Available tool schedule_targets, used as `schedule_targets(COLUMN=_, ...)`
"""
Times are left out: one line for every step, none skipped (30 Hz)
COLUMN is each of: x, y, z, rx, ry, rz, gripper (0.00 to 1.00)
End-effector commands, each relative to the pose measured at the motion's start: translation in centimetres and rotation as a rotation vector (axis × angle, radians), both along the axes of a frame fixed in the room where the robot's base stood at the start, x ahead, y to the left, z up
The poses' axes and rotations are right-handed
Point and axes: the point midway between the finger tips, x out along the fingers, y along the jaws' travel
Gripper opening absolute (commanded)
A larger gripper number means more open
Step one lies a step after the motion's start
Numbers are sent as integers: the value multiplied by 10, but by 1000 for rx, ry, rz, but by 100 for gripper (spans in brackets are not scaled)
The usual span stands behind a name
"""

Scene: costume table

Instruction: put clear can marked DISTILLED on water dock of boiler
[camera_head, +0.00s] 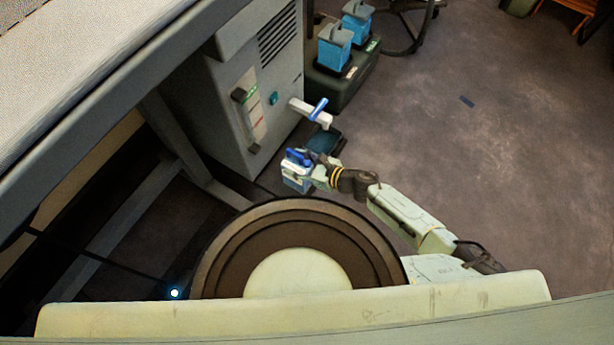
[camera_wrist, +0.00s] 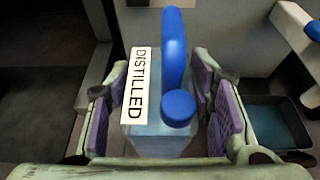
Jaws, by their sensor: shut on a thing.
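The clear can (camera_wrist: 160,135) has a blue handle, a blue cap and a white label reading DISTILLED. My gripper (camera_wrist: 165,112) is shut on it, with a purple finger pad on each side. In the head view the can (camera_head: 296,172) is in my gripper (camera_head: 309,175), in front of the grey boiler (camera_head: 240,90). The boiler has a level gauge, a teal button, and a white spout with a blue lever (camera_head: 318,109). A dark tray with teal inside (camera_head: 323,143) lies below the spout; it also shows in the wrist view (camera_wrist: 278,125). I cannot tell which part is the water dock.
Two blue cans (camera_head: 334,47) (camera_head: 357,22) stand on a dark green base (camera_head: 343,75) beyond the boiler. A grey table (camera_head: 85,75) with legs is at the left. Open floor (camera_head: 480,130) lies to the right.

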Motion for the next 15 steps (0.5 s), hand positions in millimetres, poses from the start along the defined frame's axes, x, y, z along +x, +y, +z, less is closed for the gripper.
schedule_targets(x=6, y=4, z=1, rx=2, ry=-3, rz=3, gripper=0)
schedule_targets(x=9, y=5, z=1, rx=2, ry=-3, rz=3, gripper=0)
schedule_targets(x=12, y=6, z=1, rx=2, ry=-3, rz=0, gripper=0)
schedule_targets(x=13, y=6, z=1, rx=2, ry=-3, rz=-1, gripper=0)
schedule_targets(x=14, y=6, z=1, rx=3, ry=-3, rz=-1, gripper=0)
schedule_targets(x=15, y=7, z=-1, rx=3, ry=-3, rz=-1, gripper=0)
schedule_targets(x=15, y=7, z=-3, rx=3, ry=-3, rz=-1, gripper=0)
schedule_targets(x=15, y=8, z=-6, rx=3, ry=-2, rz=0, gripper=0)
schedule_targets(x=15, y=8, z=-11, rx=3, ry=-1, rz=0, gripper=0)
schedule_targets(x=15, y=8, z=-15, rx=4, ry=0, rz=-1, gripper=0)
schedule_targets(x=15, y=8, z=-19, rx=4, ry=-1, rz=-1, gripper=0)
schedule_targets(x=15, y=7, z=-24, rx=3, ry=-1, rz=-2, gripper=0)
schedule_targets(x=15, y=7, z=-27, rx=3, ry=-1, rz=-2, gripper=0)
schedule_targets(x=15, y=7, z=-30, rx=3, ry=-1, rz=-1, gripper=0)
schedule_targets(x=15, y=7, z=-33, rx=3, ry=-1, rz=-1, gripper=0)
